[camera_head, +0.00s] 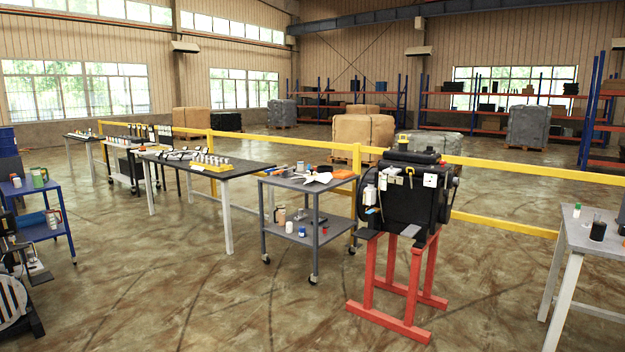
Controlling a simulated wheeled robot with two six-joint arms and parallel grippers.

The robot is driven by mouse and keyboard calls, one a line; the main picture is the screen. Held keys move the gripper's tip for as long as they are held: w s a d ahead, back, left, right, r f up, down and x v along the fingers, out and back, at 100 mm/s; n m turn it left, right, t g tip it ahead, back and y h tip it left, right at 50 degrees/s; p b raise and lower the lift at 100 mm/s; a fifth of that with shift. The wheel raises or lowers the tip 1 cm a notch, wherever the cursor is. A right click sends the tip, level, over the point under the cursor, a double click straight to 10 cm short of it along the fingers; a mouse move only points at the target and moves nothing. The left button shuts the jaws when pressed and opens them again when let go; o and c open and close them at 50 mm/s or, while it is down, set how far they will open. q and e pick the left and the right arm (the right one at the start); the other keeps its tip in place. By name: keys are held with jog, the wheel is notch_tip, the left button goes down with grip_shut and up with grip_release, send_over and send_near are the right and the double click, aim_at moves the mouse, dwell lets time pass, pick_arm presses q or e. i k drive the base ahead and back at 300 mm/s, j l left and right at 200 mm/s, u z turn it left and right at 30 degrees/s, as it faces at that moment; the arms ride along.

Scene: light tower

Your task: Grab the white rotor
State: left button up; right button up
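I cannot pick out the white rotor with certainty. A small, flat white thing (311,178) lies on the top of the grey wheeled cart (275,186) in the middle, among other small items; its shape is too small to tell. A larger white disc-like part (12,300) shows at the lower left edge, on a dark machine cut off by the frame. Neither of my grippers is in view.
A black machine (412,200) stands on a red stand (392,285) right of the cart. Long dark tables (240,176) run to the left along a yellow rail (500,168). A blue cart (40,232) stands left, a grey table (580,235) right. The front middle floor is clear.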

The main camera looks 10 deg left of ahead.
aim_at(326, 178)
jog(key=i+j+u, duration=0.25)
jog(key=i, duration=0.9)
jog(key=i+u, duration=0.3)
jog(key=i, duration=0.85)
jog(key=i+z, duration=0.2)
jog(key=i, duration=0.35)
jog(key=i+j+z, duration=0.2)
jog(key=i, duration=0.35)
jog(key=i+j+z, duration=0.2)
jog(key=i, duration=0.3)
jog(key=i+j+z, duration=0.2)
jog(key=i+j, duration=0.2)
jog(key=i, duration=0.1)
